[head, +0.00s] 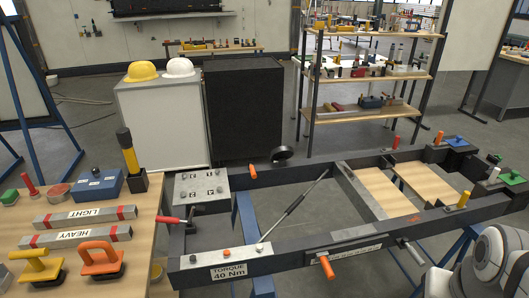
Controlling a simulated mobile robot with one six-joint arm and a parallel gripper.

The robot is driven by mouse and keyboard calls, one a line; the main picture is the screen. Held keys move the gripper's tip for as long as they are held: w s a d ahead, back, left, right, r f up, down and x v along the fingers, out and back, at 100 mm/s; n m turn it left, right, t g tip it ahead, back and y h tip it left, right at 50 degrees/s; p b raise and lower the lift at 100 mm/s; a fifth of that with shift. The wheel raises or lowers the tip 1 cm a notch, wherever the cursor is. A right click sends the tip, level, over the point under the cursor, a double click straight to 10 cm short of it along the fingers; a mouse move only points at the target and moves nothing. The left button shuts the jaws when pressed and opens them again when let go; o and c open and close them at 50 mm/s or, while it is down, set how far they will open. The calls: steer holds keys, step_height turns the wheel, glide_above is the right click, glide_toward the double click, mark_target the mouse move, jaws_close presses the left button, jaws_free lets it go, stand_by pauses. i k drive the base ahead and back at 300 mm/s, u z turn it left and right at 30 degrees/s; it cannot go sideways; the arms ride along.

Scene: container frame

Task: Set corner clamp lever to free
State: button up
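A dark container frame (300,240) lies across blue trestles. A red-handled lever (168,219) sticks out at its left corner, beside a grey bolted plate (202,190). Orange handles stand along the frame, one at the front rail (325,266) and one at the back rail (252,171). A yellow handle (463,200) stands upright near the right end. I cannot tell which one is the corner clamp lever, and no "free" mark is readable. My white and grey arm shows at the bottom right; my gripper is not in view.
A wooden table (130,225) at left carries bars marked LIGHT and HEAVY, orange and yellow handled tools and a blue box (97,184). A white cabinet (160,122), a black cabinet (243,110) and a shelf rack (368,79) stand behind. A long rod (293,205) leans across the frame's opening.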

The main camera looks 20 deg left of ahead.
mark_target(253, 174)
steer(key=u, duration=2.2)
steer(key=k, duration=0.6)
steer(key=z, duration=0.55)
steer(key=i, duration=1.2)
steer(key=z, duration=0.05)
